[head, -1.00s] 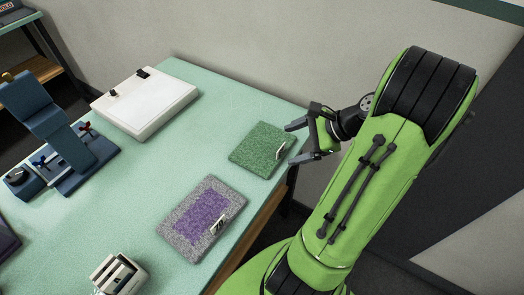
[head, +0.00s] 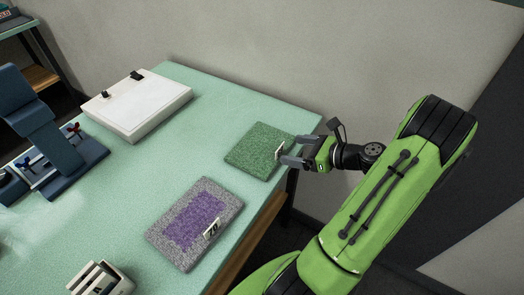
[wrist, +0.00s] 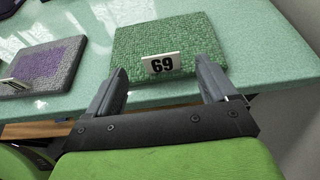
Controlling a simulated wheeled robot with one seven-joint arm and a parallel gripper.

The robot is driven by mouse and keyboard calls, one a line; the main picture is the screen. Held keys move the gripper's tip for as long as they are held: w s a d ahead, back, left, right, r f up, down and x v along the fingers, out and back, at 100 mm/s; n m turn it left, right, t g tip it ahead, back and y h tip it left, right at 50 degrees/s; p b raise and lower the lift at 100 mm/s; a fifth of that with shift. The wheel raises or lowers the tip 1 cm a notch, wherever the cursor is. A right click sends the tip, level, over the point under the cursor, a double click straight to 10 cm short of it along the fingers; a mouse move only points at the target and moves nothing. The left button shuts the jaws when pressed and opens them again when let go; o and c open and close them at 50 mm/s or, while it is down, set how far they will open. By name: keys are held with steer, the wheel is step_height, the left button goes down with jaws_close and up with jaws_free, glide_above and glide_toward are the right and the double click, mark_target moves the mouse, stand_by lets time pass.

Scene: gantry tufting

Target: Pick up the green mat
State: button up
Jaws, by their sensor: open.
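The green mat (head: 256,149) lies flat on the pale green table near its right edge in the head view. In the wrist view the green mat (wrist: 185,40) lies straight ahead, with a white tag (wrist: 162,64) marked 69 standing at its near edge. My gripper (head: 284,151) is open and level at the mat's right edge, beside the tag. In the wrist view the fingers of my gripper (wrist: 164,72) are spread to either side of the tag. I cannot tell whether the fingertips touch the mat.
A grey mat with a purple middle (head: 173,237) and its own tag lies nearer on the table (head: 130,180). A white box (head: 120,122) and a blue device (head: 45,150) stand to the left. A small white holder (head: 98,282) is at the front. The wall is behind.

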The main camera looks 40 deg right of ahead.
mark_target(281, 148)
steer(key=b+x, duration=0.1)
steer(key=x, duration=0.3)
steer(key=shift+f, duration=0.15)
steer(key=shift+s+d, duration=0.1)
steer(key=c, duration=1.2)
